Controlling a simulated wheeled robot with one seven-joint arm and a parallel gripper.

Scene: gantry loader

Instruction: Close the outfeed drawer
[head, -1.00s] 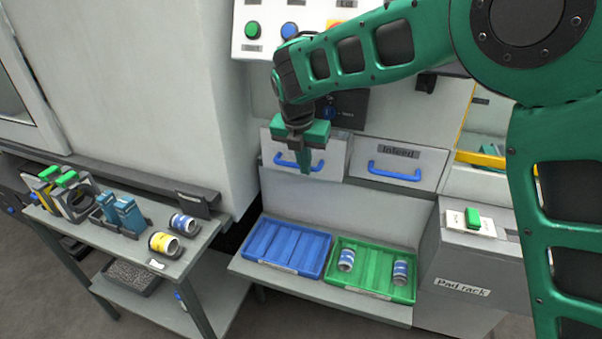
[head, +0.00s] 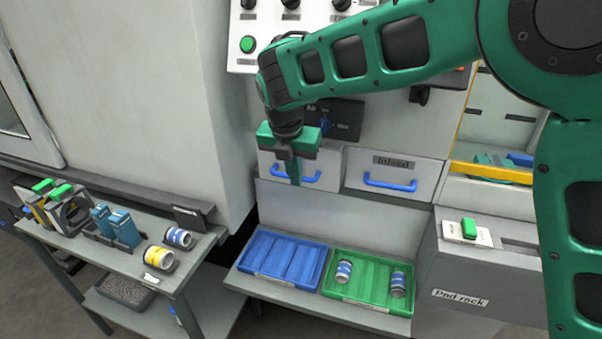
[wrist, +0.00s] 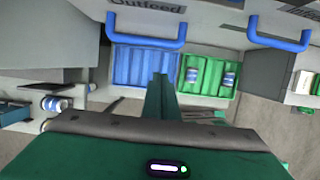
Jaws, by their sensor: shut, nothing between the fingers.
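The outfeed drawer (head: 333,163) is the left of two grey-white drawers in the head view. Its blue handle (head: 311,177) is partly hidden by my gripper. In the wrist view its label shows above the handle (wrist: 147,43). Its front looks about level with the infeed drawer beside it; I cannot tell if a small gap remains. My gripper (head: 294,182) is shut and empty, pointing down in front of this drawer's handle. The fingers also show in the wrist view (wrist: 160,85), below the handle. I cannot tell whether they touch the drawer.
The infeed drawer (head: 418,173) with its blue handle is to the right. Below are a blue tray (head: 283,258) and a green tray (head: 368,277) with two cans. A side table (head: 205,243) with cans and fixtures stands left.

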